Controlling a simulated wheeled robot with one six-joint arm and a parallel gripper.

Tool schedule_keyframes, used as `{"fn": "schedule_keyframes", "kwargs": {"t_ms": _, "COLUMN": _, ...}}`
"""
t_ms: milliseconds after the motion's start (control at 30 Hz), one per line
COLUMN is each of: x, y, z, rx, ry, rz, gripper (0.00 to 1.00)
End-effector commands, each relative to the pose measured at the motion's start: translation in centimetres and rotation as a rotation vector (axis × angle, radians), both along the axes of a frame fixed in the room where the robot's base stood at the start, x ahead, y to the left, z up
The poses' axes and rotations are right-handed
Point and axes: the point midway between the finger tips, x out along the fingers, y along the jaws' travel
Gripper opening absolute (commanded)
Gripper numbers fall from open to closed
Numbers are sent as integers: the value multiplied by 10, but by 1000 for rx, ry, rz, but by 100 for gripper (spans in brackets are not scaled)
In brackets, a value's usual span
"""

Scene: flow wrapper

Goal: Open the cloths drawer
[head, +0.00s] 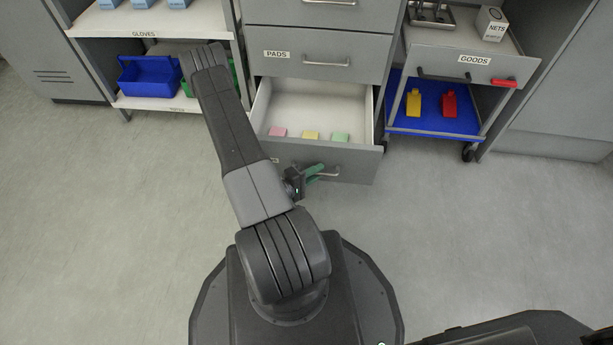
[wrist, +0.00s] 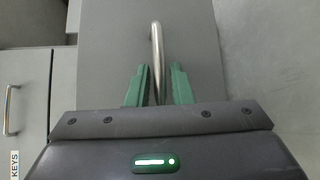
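The cloths drawer (head: 330,160) is the low grey drawer under the PADS drawer, and it stands pulled out. Its label is mostly hidden behind my arm. Inside lie a pink cloth (head: 278,132), a yellow cloth (head: 311,135) and a green cloth (head: 340,137) near the front. My gripper (head: 318,172) is at the drawer's front, at its bar handle (head: 330,174). In the wrist view the green fingers (wrist: 160,85) stand on either side of the metal handle (wrist: 156,45), with a visible gap to the right finger. The gripper looks open around the bar.
The closed PADS drawer (head: 315,55) is above. A shelf unit (head: 150,103) with a blue bin (head: 150,77) stands at left. A trolley (head: 440,125) with the GOODS drawer (head: 460,62) stands at right. Floor on both sides of my base is clear.

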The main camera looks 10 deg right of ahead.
Motion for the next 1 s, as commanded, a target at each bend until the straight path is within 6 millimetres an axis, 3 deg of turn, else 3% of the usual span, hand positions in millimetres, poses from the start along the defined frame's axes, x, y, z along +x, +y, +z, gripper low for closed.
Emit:
{"fn": "schedule_keyframes", "kwargs": {"t_ms": 167, "x": -6, "y": 14, "z": 4, "rx": 0, "ry": 2, "rz": 4, "gripper": 20}}
{"fn": "schedule_keyframes", "kwargs": {"t_ms": 800, "x": -53, "y": 100, "z": 18, "rx": 1, "ry": 1, "rz": 6, "gripper": 20}}
{"fn": "schedule_keyframes", "kwargs": {"t_ms": 1000, "x": -61, "y": 115, "z": 19, "rx": 0, "ry": 1, "rz": 4, "gripper": 20}}
